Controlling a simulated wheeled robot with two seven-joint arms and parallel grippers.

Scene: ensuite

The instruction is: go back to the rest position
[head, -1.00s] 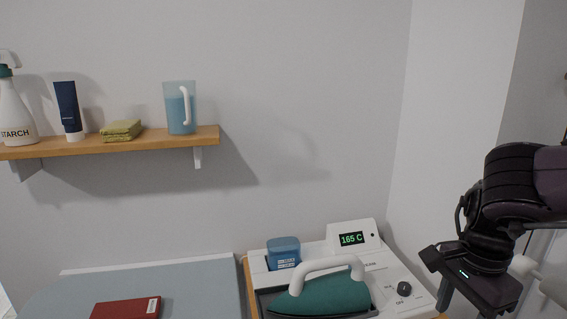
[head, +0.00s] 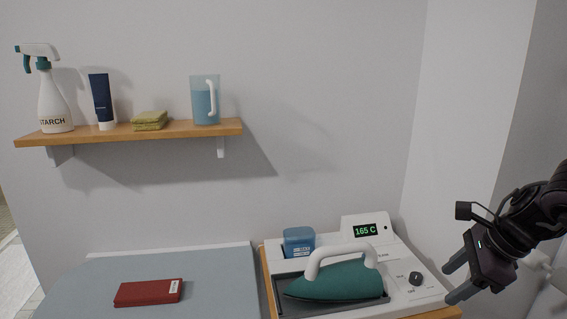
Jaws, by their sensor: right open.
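My right gripper (head: 454,279) is in the head view at the lower right. Its two fingers point left and are spread apart with nothing between them. It is beside the right edge of the white ironing station (head: 437,292), near the dial (head: 415,278). The teal iron (head: 336,281) with its white handle lies in the station's dark tray, apart from the gripper. My left gripper does not show.
A blue-grey board (head: 215,285) with a red book-like object (head: 148,292) lies left of the station. A wall shelf (head: 180,131) holds a starch bottle, tube, cloth and jug.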

